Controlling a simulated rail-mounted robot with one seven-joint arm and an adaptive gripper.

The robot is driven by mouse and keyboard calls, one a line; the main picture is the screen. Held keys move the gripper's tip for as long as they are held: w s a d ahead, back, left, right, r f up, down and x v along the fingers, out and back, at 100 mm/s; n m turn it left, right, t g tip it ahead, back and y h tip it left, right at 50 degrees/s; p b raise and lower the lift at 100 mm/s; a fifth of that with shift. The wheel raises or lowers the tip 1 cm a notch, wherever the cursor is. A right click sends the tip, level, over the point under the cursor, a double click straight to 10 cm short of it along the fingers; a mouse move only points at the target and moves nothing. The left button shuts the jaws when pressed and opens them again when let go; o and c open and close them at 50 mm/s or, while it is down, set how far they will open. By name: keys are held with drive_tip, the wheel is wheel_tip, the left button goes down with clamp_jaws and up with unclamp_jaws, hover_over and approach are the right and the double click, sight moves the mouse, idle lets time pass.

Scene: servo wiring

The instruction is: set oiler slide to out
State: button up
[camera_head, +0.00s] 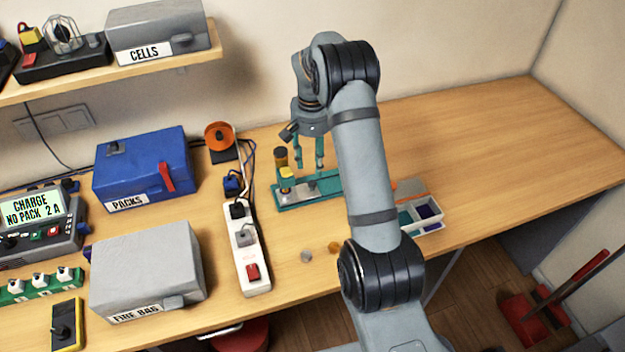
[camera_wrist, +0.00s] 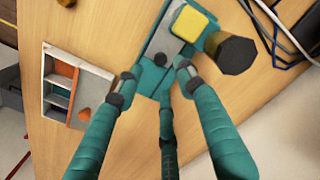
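The oiler (camera_head: 290,198) is a teal base on the table with a grey metal plate, a yellow block (camera_wrist: 194,22) and a dark amber-brown bottle (camera_wrist: 232,52). In the wrist view the grey plate (camera_wrist: 168,38) carries a small dark knob (camera_wrist: 160,59), probably the slide's. My gripper (camera_head: 317,168) is over the right part of the oiler, pointing down. In the wrist view my gripper (camera_wrist: 156,72) is open, its fingertips apart on either side of the knob. I cannot tell whether they touch it. The slide's end marks are not readable.
A divided parts tray (camera_head: 432,214) stands right of the oiler, partly behind my arm. A white power strip (camera_head: 246,262) with cables lies to the left, with an orange spool (camera_head: 219,137) behind. The table's back right is clear.

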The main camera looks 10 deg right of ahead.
sight(312, 183)
wheel_tip(312, 183, down, 8)
drive_tip(key=shift+f+p, duration=0.1)
drive_tip(key=shift+p, duration=0.8)
drive_tip(key=shift+c, duration=0.7)
drive_tip(key=c, duration=0.7)
drive_tip(key=shift+s, duration=0.1)
clamp_jaws()
